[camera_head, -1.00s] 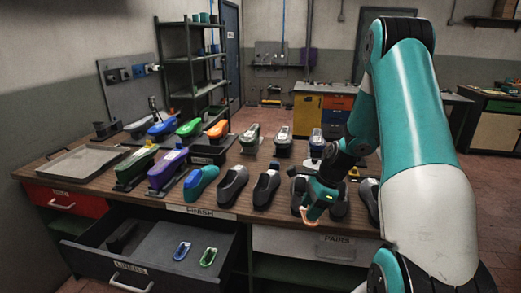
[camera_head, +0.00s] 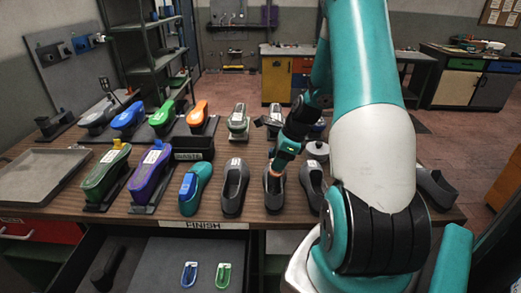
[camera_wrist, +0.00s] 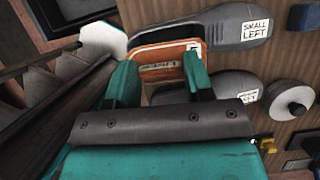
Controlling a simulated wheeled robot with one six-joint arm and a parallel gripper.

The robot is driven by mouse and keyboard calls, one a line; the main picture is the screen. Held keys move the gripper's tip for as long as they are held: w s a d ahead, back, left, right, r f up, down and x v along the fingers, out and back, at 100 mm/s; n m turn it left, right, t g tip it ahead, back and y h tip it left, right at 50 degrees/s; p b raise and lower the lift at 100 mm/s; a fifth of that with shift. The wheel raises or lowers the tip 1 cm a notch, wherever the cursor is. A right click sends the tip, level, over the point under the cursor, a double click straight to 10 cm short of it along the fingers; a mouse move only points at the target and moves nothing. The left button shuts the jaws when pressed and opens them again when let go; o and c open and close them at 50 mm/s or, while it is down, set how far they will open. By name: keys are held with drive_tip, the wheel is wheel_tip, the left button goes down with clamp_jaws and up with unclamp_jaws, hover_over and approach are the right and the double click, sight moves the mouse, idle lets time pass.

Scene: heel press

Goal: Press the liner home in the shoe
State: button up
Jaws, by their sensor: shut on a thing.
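My gripper (camera_head: 277,168) is shut on an orange liner (camera_wrist: 168,48), which sits between its two teal fingers in the wrist view. The liner is at the opening of a dark grey shoe (camera_head: 274,203) near the table's front edge. In the wrist view the liner overlaps a grey shoe with a "SMALL LEFT" label (camera_wrist: 254,31). I cannot tell how deep the liner sits, since the fingers and liner hide the shoe's inside.
Dark shoes stand close on both sides, one at left (camera_head: 233,190) and one at right (camera_head: 312,183). A blue shoe (camera_head: 194,190) stands further left. The open drawer below holds a blue liner (camera_head: 189,274) and a green liner (camera_head: 223,275). A grey tray (camera_head: 38,195) lies at far left.

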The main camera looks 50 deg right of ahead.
drive_tip(key=shift+w+f, duration=0.2)
drive_tip(key=shift+w, duration=0.1)
drive_tip(key=shift+f+b, duration=3.9)
drive_tip(key=shift+f, duration=1)
drive_tip(key=o, duration=1)
drive_tip(key=shift+c, duration=0.2)
drive_tip(key=shift+r+p, duration=4.15)
drive_tip(key=shift+r, duration=0.4)
